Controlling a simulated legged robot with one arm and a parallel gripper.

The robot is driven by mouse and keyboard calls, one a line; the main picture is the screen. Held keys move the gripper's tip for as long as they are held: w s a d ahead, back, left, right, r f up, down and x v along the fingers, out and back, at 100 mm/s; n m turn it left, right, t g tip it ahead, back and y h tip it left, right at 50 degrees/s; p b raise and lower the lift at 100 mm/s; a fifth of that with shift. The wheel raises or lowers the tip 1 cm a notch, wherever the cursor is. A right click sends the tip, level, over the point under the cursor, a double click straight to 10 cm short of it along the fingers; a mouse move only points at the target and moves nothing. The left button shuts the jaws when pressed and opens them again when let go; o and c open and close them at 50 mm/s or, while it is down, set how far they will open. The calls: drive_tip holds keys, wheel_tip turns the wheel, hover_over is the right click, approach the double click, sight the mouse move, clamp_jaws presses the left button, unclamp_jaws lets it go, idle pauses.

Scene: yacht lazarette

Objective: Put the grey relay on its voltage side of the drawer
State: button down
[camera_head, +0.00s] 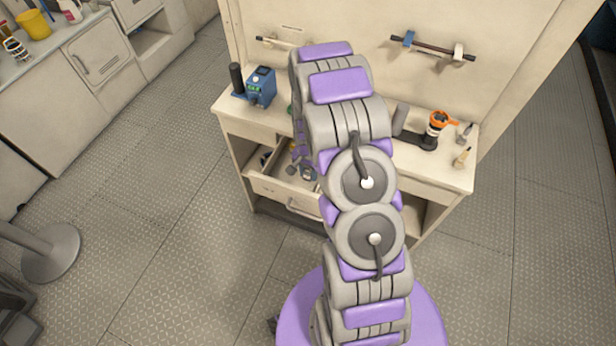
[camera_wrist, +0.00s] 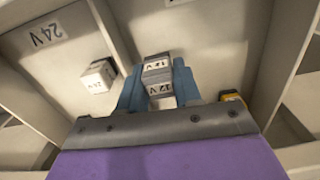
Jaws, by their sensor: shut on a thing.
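The grey relay (camera_wrist: 156,66), a small block with 12 V labels on two faces, is between the blue fingers of my gripper (camera_wrist: 157,76) in the wrist view. The gripper is shut on it. The compartment left of the divider bears a 24 V label (camera_wrist: 44,35). The label at the top of the middle compartment is cut off. In the head view my arm hides part of the drawer.
A whitish block (camera_wrist: 98,77) with a label lies in the left compartment. A yellow and black object (camera_wrist: 231,97) shows right of my gripper. On the bench stand a blue device (camera_head: 259,87) and an orange-topped item (camera_head: 438,122). A post base (camera_head: 52,252) stands on the floor at left.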

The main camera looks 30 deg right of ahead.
sight(307, 178)
wheel_tip(307, 178, down, 3)
drive_tip(key=shift+d+r, duration=0.1)
drive_tip(key=shift+d, duration=0.05)
drive_tip(key=shift+f, duration=0.2)
drive_tip(key=shift+a+r, duration=0.1)
drive_tip(key=shift+a, duration=0.35)
drive_tip(key=c, duration=1.1)
unclamp_jaws()
drive_tip(key=shift+o, duration=0.2)
drive_tip(key=shift+d, duration=0.25)
drive_tip(key=shift+d, duration=0.1)
